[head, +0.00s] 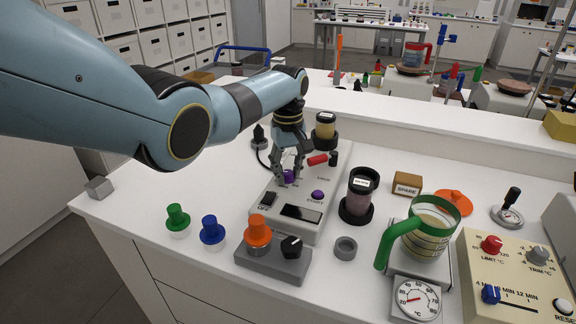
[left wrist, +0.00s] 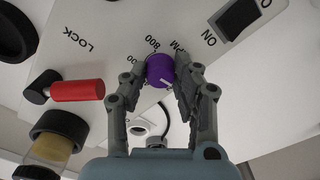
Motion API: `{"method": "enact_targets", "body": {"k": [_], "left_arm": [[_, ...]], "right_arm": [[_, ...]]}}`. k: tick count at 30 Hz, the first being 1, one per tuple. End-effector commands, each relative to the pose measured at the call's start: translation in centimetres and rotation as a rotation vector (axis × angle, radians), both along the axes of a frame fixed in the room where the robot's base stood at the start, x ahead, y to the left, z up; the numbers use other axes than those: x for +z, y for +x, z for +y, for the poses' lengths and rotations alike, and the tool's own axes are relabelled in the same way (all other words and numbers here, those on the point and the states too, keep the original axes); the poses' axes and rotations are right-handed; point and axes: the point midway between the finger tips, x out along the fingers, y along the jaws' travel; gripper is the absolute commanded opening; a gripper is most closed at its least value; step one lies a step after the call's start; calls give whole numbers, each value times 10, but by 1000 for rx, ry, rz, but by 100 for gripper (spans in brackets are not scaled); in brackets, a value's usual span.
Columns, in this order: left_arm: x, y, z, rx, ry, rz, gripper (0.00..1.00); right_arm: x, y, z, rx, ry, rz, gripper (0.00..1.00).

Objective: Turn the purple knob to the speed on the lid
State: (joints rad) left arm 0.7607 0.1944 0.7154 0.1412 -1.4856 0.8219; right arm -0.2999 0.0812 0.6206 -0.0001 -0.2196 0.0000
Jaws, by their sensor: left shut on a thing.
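The purple knob (head: 289,177) is on the top of a pale mixer box (head: 268,212). My left gripper (head: 288,174) comes down on it from above. In the left wrist view the knob (left wrist: 160,70) sits between the two fingertips of my left gripper (left wrist: 161,72), which are shut on its sides. A white mark shows on the knob. "800" and part of "RPM" are printed beside it; other numbers are partly hidden. A jar with a black lid (head: 362,180) stands right of the box; its white label is too small to read. My right gripper is not in view.
A purple START button (head: 317,195), a red-handled lock lever (head: 318,160) and a black switch (head: 268,199) are on the box. A yellow jar (head: 325,128) stands behind. Green, blue and orange knobs stand in front. A green-handled jug (head: 428,236) is at right.

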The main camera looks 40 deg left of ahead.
Motion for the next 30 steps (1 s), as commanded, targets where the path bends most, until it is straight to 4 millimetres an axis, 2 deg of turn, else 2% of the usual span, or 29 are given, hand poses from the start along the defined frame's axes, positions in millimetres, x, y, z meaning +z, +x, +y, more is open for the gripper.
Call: {"method": "enact_targets", "body": {"k": [9,30], "left_arm": [[2,0,1,-298,1,0,0],[1,0,1,-963,2,0,0]], "right_arm": [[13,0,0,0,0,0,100],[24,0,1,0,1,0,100]]}}
